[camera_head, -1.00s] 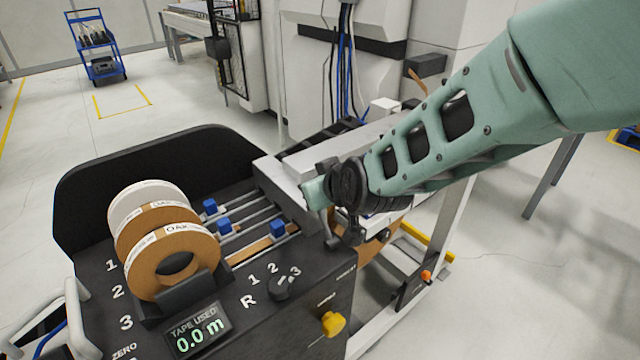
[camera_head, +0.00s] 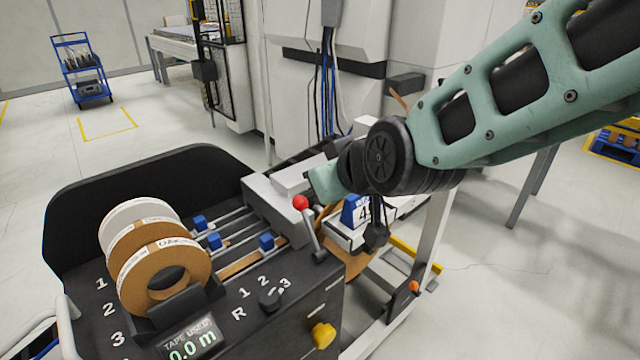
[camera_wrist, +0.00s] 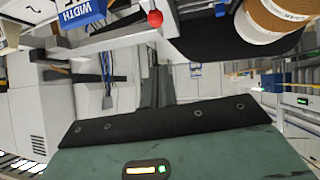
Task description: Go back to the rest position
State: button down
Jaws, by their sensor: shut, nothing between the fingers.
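My arm reaches in from the upper right of the head view, and its dark wrist joint hangs beside the edge-banding machine (camera_head: 330,290). My gripper (camera_head: 376,240) is small and dark below that joint, shut and empty. It is near the machine's right side, close to a blue numbered block (camera_head: 355,212); whether they touch I cannot tell. A red-knobbed lever (camera_head: 301,202) stands just left of the wrist, and its knob also shows in the wrist view (camera_wrist: 155,18). The fingers do not show in the wrist view; a teal part of my arm fills its bottom.
Tape rolls (camera_head: 165,275) stand on the machine's left, beside blue clamps (camera_head: 265,242) on rails. A selector knob (camera_head: 270,298) and a yellow knob (camera_head: 322,335) are on its front. A white cabinet (camera_head: 330,90) stands behind. Floor at the right is largely open.

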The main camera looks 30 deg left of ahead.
jog(key=shift+d+r, duration=0.1)
dwell(0.5)
jog(key=s+d+f+m+g+h, duration=0.1)
jog(key=s+d+g+h, duration=0.1)
jog(key=s+d, duration=0.4)
jog(key=s+d+f+m+g+h, duration=0.1)
jog(key=s+d, duration=0.5)
jog(key=d, duration=1)
jog(key=s+d+f+m+g+h+p, duration=0.1)
jog(key=s+d+h, duration=0.4)
jog(key=d, duration=0.6)
jog(key=shift+s+d+f+m+g, duration=0.4)
jog(key=shift+s+f+m+g, duration=0.25)
jog(key=shift+m+g, duration=0.4)
